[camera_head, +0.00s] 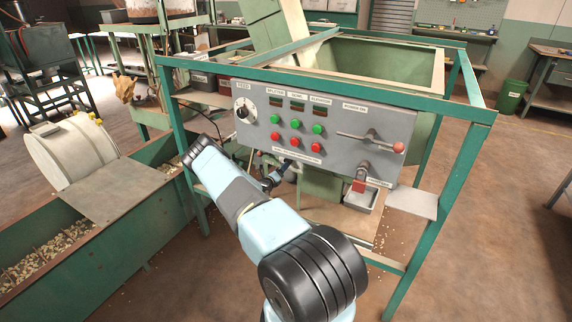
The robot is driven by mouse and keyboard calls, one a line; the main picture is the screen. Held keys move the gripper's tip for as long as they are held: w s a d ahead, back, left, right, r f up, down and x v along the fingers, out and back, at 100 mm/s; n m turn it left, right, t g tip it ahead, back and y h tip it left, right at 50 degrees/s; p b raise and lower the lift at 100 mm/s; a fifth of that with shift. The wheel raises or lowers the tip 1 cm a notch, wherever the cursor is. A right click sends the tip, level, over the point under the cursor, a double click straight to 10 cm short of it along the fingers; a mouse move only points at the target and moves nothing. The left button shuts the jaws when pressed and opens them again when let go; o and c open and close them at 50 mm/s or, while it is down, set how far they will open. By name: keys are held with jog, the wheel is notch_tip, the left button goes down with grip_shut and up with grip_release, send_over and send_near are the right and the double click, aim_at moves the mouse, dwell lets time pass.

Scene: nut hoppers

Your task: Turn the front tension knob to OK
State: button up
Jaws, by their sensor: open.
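A grey control panel (310,137) faces me on the green frame. A round white dial with a black centre (243,110), labelled FEED, sits at its left end. I cannot make out any knob marked as front tension or an OK mark. My arm reaches up from the bottom and bends in front of the panel's left part. My gripper (286,165) shows small and dark just below the panel's lower edge, partly hidden by my arm. It is open, and I see nothing held in it. I cannot tell whether it touches anything.
The panel carries green buttons (297,123), red buttons (294,139) and a lever with a red ball (398,147). Green frame posts (427,247) stand around. A nut trough (110,255) lies left; open floor is right.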

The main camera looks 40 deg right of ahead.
jog(key=x, duration=0.6)
jog(key=shift+d, duration=0.35)
jog(key=c, duration=1.1)
